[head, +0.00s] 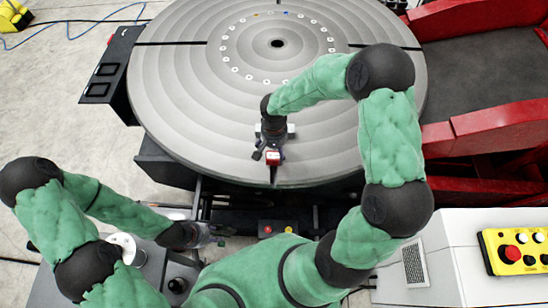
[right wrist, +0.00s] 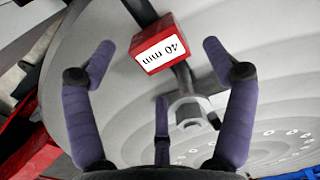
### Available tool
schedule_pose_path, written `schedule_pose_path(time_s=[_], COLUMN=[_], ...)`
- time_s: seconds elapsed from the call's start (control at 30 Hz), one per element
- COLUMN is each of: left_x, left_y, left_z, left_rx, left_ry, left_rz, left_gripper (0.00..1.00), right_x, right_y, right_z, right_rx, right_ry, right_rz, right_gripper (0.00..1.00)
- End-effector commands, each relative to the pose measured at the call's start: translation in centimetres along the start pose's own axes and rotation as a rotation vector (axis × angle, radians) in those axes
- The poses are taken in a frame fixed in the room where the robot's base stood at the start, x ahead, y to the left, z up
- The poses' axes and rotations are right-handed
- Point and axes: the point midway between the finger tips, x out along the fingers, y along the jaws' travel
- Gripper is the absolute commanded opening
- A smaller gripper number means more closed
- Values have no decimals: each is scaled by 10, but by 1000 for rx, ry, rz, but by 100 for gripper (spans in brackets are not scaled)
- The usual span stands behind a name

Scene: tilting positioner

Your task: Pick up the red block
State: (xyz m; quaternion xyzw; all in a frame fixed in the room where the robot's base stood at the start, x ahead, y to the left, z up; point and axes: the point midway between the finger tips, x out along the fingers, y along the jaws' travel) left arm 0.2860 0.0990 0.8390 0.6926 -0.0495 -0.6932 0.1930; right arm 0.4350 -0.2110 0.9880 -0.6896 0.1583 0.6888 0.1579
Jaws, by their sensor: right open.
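The red block (head: 273,158) sits on the near rim of the round grey table, with a white face on top. In the right wrist view the red block (right wrist: 160,45) shows a white label reading "40 mm". My right gripper (head: 270,151) is at the block, pointing down at the table's near edge. Its purple fingers are spread, with the block between and slightly beyond the fingertips, and gaps show on both sides. My left gripper (head: 212,233) is low at the left, away from the block and in front of the table; its fingers are too small to read.
The grey round table (head: 180,95) has radial slots, a centre hole and a ring of small white marks. A red-sided machine (head: 490,125) stands at right. A yellow button box (head: 515,250) lies on a white cabinet at lower right.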

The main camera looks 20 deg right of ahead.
Motion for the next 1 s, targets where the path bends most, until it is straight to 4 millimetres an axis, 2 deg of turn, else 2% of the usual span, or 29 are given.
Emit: schedule_pose_path(time_s=[0.1, 0.3, 0.6, 0.63, 0.9, 0.93, 1.0], left_x=[2, 5, 5, 5, 5, 5, 5], left_y=[-1, -2, -2, -2, -2, -2, -2], left_z=[0, 0, 0, 0, 0, 0, 0], left_rx=[0, 0, 0, 0, 0, 0, 0], left_ry=[0, 0, 0, 0, 0, 0, 0], left_rz=[0, 0, 0, 0, 0, 0, 0], left_gripper=[40, 40, 40, 40, 40, 40, 40], right_x=[19, 43, 48, 48, 48, 48, 47], right_y=[0, 0, 0, 0, 0, 0, 0], right_z=[1, 1, 0, 0, 1, 1, 0], right_rx=[-1, 0, -1, -1, -1, -1, 0], right_ry=[-4, -3, 0, 0, -1, -1, 1], right_rz=[1, 1, -1, -1, 0, 0, -1], right_gripper=[84, 84, 84, 82, 5, 0, 0])
